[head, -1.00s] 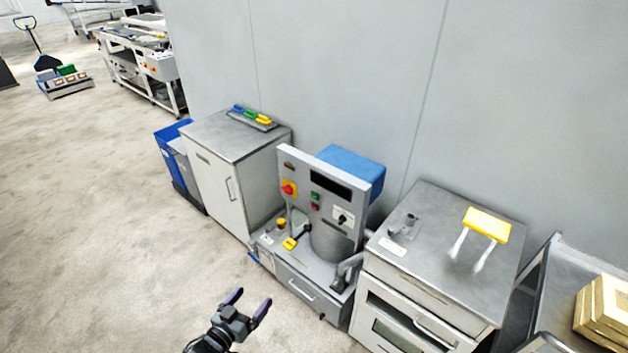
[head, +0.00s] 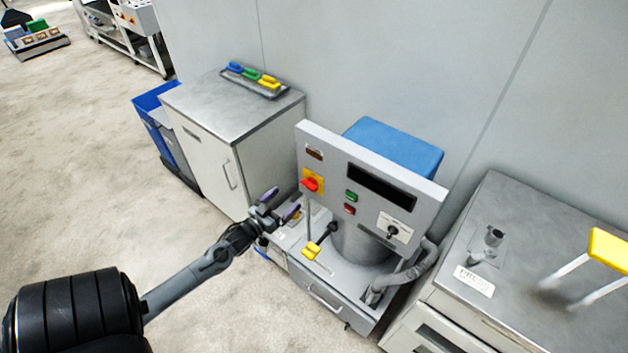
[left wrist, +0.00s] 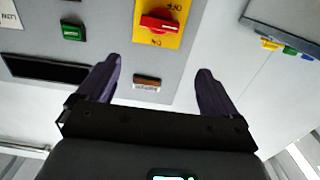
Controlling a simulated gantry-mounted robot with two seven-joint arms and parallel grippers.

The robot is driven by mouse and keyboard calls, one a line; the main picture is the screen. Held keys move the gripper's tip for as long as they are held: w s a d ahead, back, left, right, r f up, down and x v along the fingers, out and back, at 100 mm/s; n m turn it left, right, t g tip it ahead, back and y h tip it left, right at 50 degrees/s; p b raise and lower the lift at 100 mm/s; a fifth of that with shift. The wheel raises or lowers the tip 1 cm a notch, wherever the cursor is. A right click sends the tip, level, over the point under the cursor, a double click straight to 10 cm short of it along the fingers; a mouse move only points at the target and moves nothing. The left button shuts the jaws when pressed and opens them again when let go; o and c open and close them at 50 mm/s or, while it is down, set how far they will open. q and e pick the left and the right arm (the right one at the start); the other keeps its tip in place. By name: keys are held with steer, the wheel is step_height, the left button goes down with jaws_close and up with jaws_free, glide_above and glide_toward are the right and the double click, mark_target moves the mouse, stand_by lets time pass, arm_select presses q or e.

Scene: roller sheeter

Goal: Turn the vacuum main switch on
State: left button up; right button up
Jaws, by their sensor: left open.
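The vacuum main switch is a red rotary knob (head: 310,184) on a yellow plate at the left of the grey control panel (head: 330,152). In the left wrist view the knob (left wrist: 160,22) lies roughly crosswise on its yellow plate, with lettering above and below it; I cannot tell its setting. My left gripper (head: 281,203) is open and empty, below and left of the switch in the head view. In the left wrist view its two fingers (left wrist: 158,65) point toward the panel, apart from the knob, one on either side of it. My right gripper is not in view.
The panel also carries a green button (head: 351,196), a red button (head: 349,210), a dark display and a black selector (head: 392,232). Below is a yellow-handled lever (head: 311,251). A steel-topped cabinet (head: 215,105) stands left and a press cabinet (head: 540,240) right. Open floor lies left.

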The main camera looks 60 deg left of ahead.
mark_target(307, 187)
arm_select(q)
steer(key=w+b, duration=0.1)
steer(key=w, duration=0.2)
steer(key=w+a+f+b, duration=0.1)
steer(key=w, duration=0.2)
steer(key=w+a+f+b, duration=0.1)
steer(key=w, duration=0.2)
steer(key=shift+a+f, duration=0.1)
steer(key=shift+f, duration=0.15)
steer(key=shift+b+x, duration=0.3)
steer(key=shift+x, duration=0.5)
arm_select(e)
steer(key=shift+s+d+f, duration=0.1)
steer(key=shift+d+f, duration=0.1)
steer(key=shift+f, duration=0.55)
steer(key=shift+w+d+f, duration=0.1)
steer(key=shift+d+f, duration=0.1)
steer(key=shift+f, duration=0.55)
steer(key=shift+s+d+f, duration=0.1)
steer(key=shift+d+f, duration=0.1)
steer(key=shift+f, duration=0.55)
arm_select(q)
steer(key=shift+c, duration=0.4)
steer(key=c, duration=1)
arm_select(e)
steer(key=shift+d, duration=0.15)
